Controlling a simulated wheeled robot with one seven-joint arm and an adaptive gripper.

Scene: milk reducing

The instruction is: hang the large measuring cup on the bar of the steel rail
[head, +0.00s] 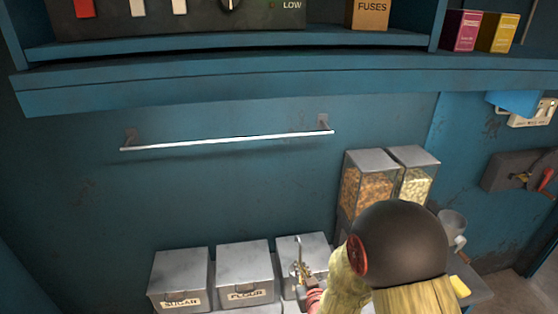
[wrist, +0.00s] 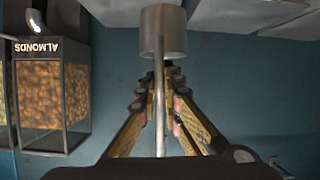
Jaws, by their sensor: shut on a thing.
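The steel rail has a thin straight bar (head: 228,141) fixed by two brackets to the blue wall in the head view. My gripper (head: 303,272) is below and right of it, in front of the canisters. In the wrist view my gripper (wrist: 160,84) is shut on the long thin handle of the metal measuring cup (wrist: 163,32). The cup's round bowl is beyond the fingertips at the top of that view. In the head view a thin part of the handle (head: 298,247) stands up above the fingers; the bowl cannot be made out there. The cup is well apart from the bar.
Grey canisters labelled sugar (head: 180,276) and flour (head: 245,270) stand below the bar, with another behind my gripper. Clear-fronted bins, one of almonds (head: 368,186), stand to the right. A blue shelf (head: 230,82) juts out above the bar. The wall around the bar is clear.

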